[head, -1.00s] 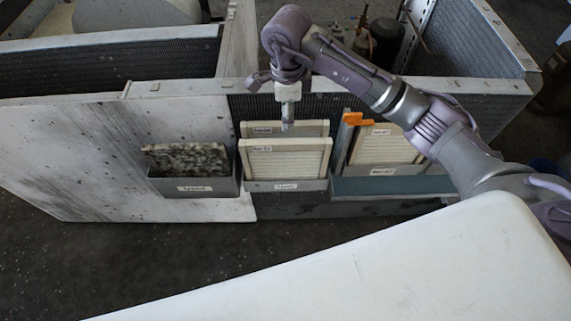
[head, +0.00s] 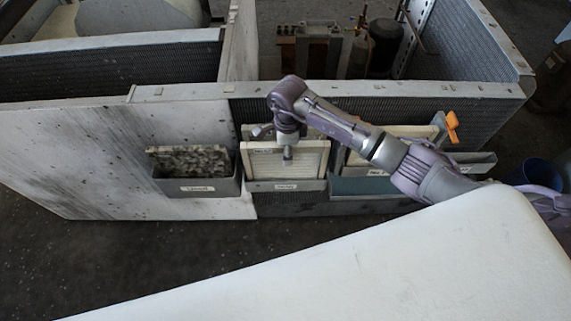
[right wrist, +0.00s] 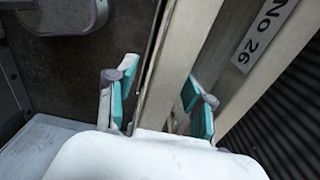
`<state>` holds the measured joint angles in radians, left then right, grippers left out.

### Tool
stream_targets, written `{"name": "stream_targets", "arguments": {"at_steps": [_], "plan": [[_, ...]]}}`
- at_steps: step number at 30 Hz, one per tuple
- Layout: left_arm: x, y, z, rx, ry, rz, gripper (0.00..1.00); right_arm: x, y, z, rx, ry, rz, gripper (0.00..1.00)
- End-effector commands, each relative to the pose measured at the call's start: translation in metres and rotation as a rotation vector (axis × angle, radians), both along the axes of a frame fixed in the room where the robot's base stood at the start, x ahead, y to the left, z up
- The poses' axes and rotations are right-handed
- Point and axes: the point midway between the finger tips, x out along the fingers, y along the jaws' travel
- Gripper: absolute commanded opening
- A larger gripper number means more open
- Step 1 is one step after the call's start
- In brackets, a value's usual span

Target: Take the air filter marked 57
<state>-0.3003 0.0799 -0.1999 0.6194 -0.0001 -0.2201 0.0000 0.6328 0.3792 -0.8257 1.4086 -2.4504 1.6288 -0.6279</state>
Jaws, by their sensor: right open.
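A pale pleated air filter (head: 310,163) stands upright in the middle holder (head: 315,185) on the housing wall. A second pale filter (head: 250,131) stands behind it. In the right wrist view the rear filter's label reads NO 26 (right wrist: 262,32). The front filter's label is too small to read in the head view, so I cannot tell whether it is 57. My right gripper (right wrist: 160,100) is open, its teal-padded fingers on either side of the front filter's edge (right wrist: 172,60). The right finger is in the gap between the two filters. My left gripper is out of view.
A left holder (head: 200,188) carries a dirty, mottled filter (head: 187,160). A right holder (head: 375,187) carries another pale filter, partly hidden by my arm. An orange handle (head: 452,127) on a grey upright stands at its right. The housing rim (head: 180,92) runs behind.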

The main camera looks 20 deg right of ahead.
Motion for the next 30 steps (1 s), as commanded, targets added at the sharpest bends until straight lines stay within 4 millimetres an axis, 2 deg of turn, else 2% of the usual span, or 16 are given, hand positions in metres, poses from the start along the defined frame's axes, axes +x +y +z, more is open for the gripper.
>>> {"name": "stream_targets", "arguments": {"at_steps": [5,15,30], "plan": [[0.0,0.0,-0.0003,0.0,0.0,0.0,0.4,0.0001,0.0002,-0.0005,0.001,0.0,0.001,0.52],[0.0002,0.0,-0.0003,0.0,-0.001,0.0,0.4,0.0,0.0002,-0.0002,0.0,0.0,0.0,0.0],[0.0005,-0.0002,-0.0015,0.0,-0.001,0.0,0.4,0.0008,0.0002,0.0043,0.001,-0.001,0.0,0.0]]}}
